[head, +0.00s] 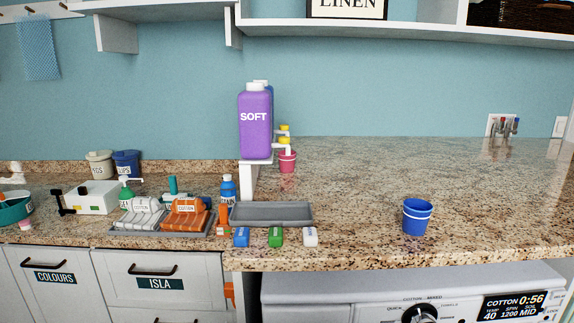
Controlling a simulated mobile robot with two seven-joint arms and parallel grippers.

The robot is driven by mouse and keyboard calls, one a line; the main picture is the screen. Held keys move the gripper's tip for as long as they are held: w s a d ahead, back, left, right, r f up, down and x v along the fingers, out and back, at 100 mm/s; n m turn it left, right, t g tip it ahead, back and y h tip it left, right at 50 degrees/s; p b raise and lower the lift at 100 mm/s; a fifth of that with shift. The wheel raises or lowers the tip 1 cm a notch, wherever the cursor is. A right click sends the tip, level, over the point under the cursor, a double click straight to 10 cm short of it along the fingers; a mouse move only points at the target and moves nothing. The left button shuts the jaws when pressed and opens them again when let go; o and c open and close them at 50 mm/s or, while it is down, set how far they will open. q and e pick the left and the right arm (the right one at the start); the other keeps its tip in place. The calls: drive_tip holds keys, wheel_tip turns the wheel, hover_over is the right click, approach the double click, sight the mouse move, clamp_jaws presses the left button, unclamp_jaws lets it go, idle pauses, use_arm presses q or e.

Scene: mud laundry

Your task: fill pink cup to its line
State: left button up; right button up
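The pink cup (287,162) stands upright on the granite counter, close under the yellow-topped taps at the right side of the dispenser stand. The purple bottle marked SOFT (256,130) sits on the white stand (249,180). A blue bottle (263,83) is mostly hidden behind it. Two yellow tap tops show, the nearer one (284,140) just above the cup. The cup's line and its contents are too small to make out. Neither of my grippers is in view.
A blue cup (416,217) stands alone at right on the counter (365,185), with clear room around it. A grey tray (271,214) lies in front of the stand, with small blue, green and white blocks before it. Folded cloths and bottles crowd the left.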

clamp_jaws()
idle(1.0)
